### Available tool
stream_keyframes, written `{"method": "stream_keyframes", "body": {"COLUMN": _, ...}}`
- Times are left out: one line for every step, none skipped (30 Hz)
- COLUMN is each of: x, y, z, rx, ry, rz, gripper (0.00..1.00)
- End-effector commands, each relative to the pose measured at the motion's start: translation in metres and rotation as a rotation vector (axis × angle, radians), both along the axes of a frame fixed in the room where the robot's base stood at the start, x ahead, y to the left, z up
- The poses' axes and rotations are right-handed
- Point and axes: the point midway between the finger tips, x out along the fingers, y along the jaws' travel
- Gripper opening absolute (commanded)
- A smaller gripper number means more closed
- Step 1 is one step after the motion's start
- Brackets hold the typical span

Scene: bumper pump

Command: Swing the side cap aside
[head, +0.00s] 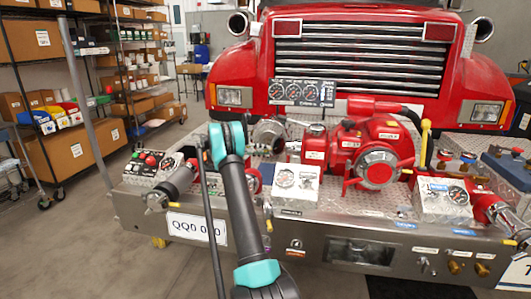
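The red pump (372,145) sits on the bumper deck in front of the red truck's grille. A round silver fitting (268,131) at the pump's left side looks like the side cap. I cannot tell how it is hinged or whether it sits shut. A larger silver disc (379,168) faces forward on the pump body. My arm rises from the bottom middle to a teal joint. My gripper (262,148) is small and dark, just right of that joint, at or in front of the silver fitting's lower edge. Contact and finger opening are too small to tell.
A gauge box (297,184) stands below and right of my gripper. A control box with colored buttons (152,167) and a grey cylinder (180,178) lie to the left. Another gauge box (443,198) is at right. Open floor (90,245) lies left of the bumper, before the shelves.

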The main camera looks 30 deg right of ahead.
Motion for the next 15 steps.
{"method": "stream_keyframes", "body": {"x": 0.004, "y": 0.007, "z": 0.001, "rx": 0.0, "ry": 0.0, "rz": 0.002, "gripper": 0.22}}
{"method": "stream_keyframes", "body": {"x": 0.006, "y": 0.011, "z": 0.001, "rx": 0.0, "ry": 0.0, "rz": 0.002, "gripper": 0.22}}
{"method": "stream_keyframes", "body": {"x": 0.009, "y": 0.017, "z": 0.002, "rx": 0.0, "ry": 0.001, "rz": 0.002, "gripper": 0.22}}
{"method": "stream_keyframes", "body": {"x": 0.012, "y": 0.022, "z": 0.003, "rx": 0.001, "ry": 0.0, "rz": 0.003, "gripper": 0.22}}
{"method": "stream_keyframes", "body": {"x": 0.015, "y": 0.027, "z": 0.004, "rx": 0.001, "ry": 0.0, "rz": 0.003, "gripper": 0.22}}
{"method": "stream_keyframes", "body": {"x": 0.018, "y": 0.035, "z": 0.005, "rx": 0.001, "ry": 0.0, "rz": 0.003, "gripper": 0.22}}
{"method": "stream_keyframes", "body": {"x": 0.021, "y": 0.041, "z": 0.006, "rx": -0.001, "ry": 0.0, "rz": 0.003, "gripper": 0.22}}
{"method": "stream_keyframes", "body": {"x": 0.024, "y": 0.046, "z": 0.007, "rx": 0.0, "ry": -0.001, "rz": 0.003, "gripper": 0.22}}
{"method": "stream_keyframes", "body": {"x": 0.028, "y": 0.054, "z": 0.008, "rx": 0.0, "ry": -0.001, "rz": 0.004, "gripper": 0.22}}
{"method": "stream_keyframes", "body": {"x": 0.03, "y": 0.059, "z": 0.009, "rx": 0.0, "ry": -0.001, "rz": 0.003, "gripper": 0.22}}
{"method": "stream_keyframes", "body": {"x": 0.033, "y": 0.064, "z": 0.009, "rx": 0.0, "ry": 0.0, "rz": 0.002, "gripper": 0.22}}
{"method": "stream_keyframes", "body": {"x": 0.036, "y": 0.07, "z": 0.01, "rx": 0.001, "ry": -0.001, "rz": 0.002, "gripper": 0.22}}
{"method": "stream_keyframes", "body": {"x": 0.038, "y": 0.075, "z": 0.011, "rx": 0.0, "ry": -0.001, "rz": 0.003, "gripper": 0.22}}
{"method": "stream_keyframes", "body": {"x": 0.04, "y": 0.079, "z": 0.011, "rx": 0.0, "ry": -0.001, "rz": 0.003, "gripper": 0.22}}
{"method": "stream_keyframes", "body": {"x": 0.043, "y": 0.084, "z": 0.012, "rx": 0.0, "ry": 0.0, "rz": 0.002, "gripper": 0.22}}
